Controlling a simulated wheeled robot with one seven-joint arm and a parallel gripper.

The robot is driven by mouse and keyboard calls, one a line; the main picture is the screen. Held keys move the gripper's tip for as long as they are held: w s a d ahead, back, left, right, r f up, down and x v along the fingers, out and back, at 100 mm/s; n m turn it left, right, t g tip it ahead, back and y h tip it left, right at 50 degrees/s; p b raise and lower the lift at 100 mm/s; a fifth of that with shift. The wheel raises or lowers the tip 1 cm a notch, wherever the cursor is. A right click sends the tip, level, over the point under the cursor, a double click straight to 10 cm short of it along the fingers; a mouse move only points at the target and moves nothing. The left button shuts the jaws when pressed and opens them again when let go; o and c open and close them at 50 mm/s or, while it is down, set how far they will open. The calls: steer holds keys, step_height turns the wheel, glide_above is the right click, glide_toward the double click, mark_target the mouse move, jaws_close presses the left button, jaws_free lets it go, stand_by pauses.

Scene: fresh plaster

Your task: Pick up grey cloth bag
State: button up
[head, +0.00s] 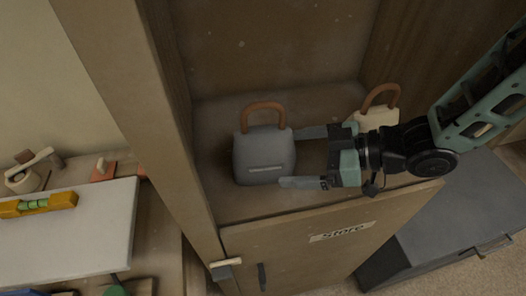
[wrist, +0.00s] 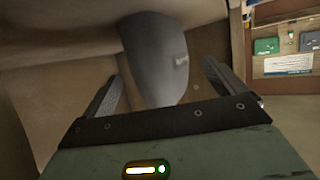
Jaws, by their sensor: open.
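The grey cloth bag (head: 263,158) stands upright on the cupboard shelf, with a brown loop handle on top and a pale label strip on its front. My gripper (head: 290,158) comes in from the right with its fingers open and their tips at the bag's right side. In the wrist view the bag (wrist: 158,60) lies ahead between the two open fingers (wrist: 160,85), with space visible on both sides. I cannot tell whether the fingertips touch it. The bag's handle is outside the wrist view.
A cream bag (head: 359,122) with a brown handle stands behind my gripper, partly hidden. The cupboard's left post (head: 160,110) and the lower front labelled "Store" (head: 300,250) border the shelf. A bench with a white board (head: 70,240) and a yellow spirit level (head: 38,204) is at left.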

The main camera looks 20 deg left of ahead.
mark_target(275, 158)
steer(key=shift+p+x, duration=0.55)
steer(key=shift+x, duration=2.1)
steer(key=shift+c, duration=0.2)
